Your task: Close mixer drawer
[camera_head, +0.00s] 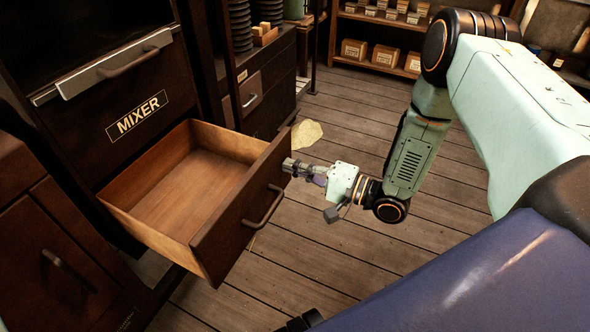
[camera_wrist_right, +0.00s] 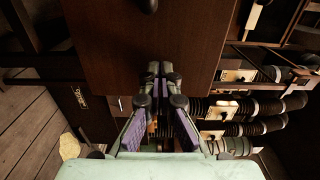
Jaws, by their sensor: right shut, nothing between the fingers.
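The mixer drawer (camera_head: 235,215) stands pulled out of the dark cabinet below the MIXER label (camera_head: 138,116). Its wooden inside is empty, and a dark bar handle (camera_head: 264,206) sits on its front. My right gripper (camera_head: 288,165) is shut and empty, with its tips at the upper right part of the drawer front, touching or very close to it. In the right wrist view the shut fingers (camera_wrist_right: 160,68) point at the brown drawer front (camera_wrist_right: 150,45), and part of the handle (camera_wrist_right: 147,5) shows at the top edge.
A metal-edged panel with a handle (camera_head: 128,61) is above the drawer. Another cabinet (camera_head: 65,260) stands at the lower left. Shelves with small boxes (camera_head: 385,56) are at the back. A pale flat patch (camera_head: 306,134) lies on the plank floor behind my gripper.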

